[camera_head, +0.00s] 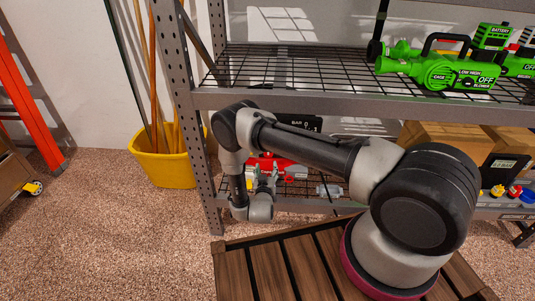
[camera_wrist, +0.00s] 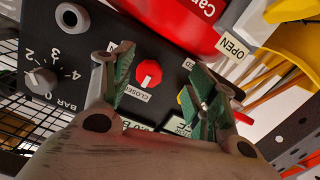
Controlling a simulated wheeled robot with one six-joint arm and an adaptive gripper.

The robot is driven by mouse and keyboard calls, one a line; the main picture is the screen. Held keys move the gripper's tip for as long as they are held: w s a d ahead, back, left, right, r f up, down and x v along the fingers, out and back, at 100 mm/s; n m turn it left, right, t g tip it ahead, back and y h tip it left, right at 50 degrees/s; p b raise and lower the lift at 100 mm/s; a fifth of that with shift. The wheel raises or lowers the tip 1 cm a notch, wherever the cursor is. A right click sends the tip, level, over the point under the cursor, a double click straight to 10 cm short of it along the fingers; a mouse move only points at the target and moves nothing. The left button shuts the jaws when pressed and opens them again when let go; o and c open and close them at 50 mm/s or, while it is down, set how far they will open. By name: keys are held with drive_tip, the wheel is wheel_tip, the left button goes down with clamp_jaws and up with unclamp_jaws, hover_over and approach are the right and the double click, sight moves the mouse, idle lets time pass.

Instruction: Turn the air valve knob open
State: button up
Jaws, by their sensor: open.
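The red knob (camera_wrist: 148,73) sits on a black panel in the middle of the wrist view. A pale mark on it points toward the CLOSED label (camera_wrist: 132,92) just below it. My gripper (camera_wrist: 163,68) is open, with one green-padded finger on each side of the knob in the picture. Whether the fingers reach around it or stay in front of it, I cannot tell. In the head view my gripper (camera_head: 262,178) is at the lower shelf, and the knob is hidden.
A numbered BAR dial (camera_wrist: 41,81) is left of the knob. A red tank (camera_wrist: 175,20) lies beyond the panel. In the head view the steel rack (camera_head: 196,110) has an upper wire shelf above my arm. A yellow bucket (camera_head: 160,168) stands left of the rack.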

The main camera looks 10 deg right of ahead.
drive_tip(key=shift+t, duration=0.6)
drive_tip(key=w, duration=0.2)
drive_tip(key=w+d+r, duration=0.1)
drive_tip(key=w, duration=0.2)
drive_tip(key=w+d+r, duration=0.1)
drive_tip(key=w, duration=0.1)
drive_tip(key=shift+w+d+r, duration=0.2)
drive_tip(key=shift+d+r, duration=0.05)
drive_tip(key=shift+c, duration=0.5)
drive_tip(key=c, duration=0.9)
